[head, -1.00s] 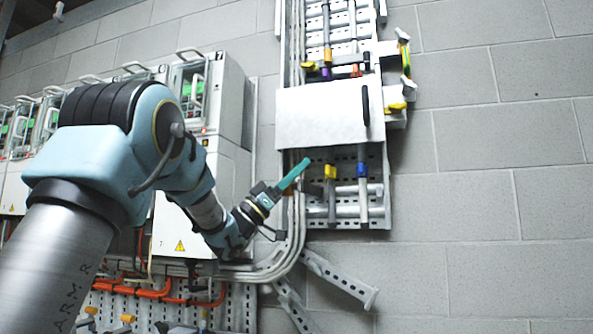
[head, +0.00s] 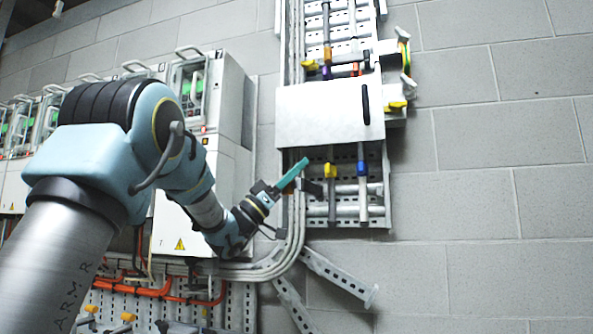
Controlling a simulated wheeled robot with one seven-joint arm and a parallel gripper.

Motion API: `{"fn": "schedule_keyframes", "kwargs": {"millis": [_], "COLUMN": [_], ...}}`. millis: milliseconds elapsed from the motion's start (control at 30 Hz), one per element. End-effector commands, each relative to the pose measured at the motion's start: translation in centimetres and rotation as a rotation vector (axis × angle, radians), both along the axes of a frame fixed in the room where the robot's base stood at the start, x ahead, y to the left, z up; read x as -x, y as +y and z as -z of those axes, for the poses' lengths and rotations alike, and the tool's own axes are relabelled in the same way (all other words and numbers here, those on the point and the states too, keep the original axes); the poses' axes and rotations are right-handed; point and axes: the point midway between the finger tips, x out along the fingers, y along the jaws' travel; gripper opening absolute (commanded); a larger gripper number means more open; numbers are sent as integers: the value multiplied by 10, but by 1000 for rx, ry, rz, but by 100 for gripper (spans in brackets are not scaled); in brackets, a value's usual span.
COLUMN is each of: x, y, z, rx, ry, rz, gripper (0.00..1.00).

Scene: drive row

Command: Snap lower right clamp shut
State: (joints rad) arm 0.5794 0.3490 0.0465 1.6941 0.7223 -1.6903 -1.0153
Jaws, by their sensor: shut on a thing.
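My gripper (head: 291,174) shows in the head view at the lower left corner of the wall panel, below the white cover. A teal finger or bar points up and right from its dark body. A short dark piece (head: 312,187) lies just right of it; I cannot tell if it is a finger or a clamp part. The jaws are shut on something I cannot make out. A yellow clamp (head: 330,170) and a blue clamp (head: 362,168) sit on upright rods below the cover. The blue one is further right, apart from my gripper.
The white cover (head: 318,112) with a black slot spans the panel's middle. Yellow levers (head: 398,105) stick out on its right. Grey cabinets (head: 225,100) stand left, and cable conduits (head: 290,245) curve below. The block wall (head: 490,200) at right is bare.

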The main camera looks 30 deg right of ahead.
Motion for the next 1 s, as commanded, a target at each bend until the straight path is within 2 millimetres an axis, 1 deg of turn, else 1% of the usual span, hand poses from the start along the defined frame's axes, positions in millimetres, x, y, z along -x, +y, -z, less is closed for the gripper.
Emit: {"fn": "schedule_keyframes", "kwargs": {"millis": [767, 1000], "x": [0, 8], "y": [0, -6], "z": [0, 3], "rx": [0, 1], "ry": [0, -2], "rz": [-3, -57], "gripper": [0, 0]}}
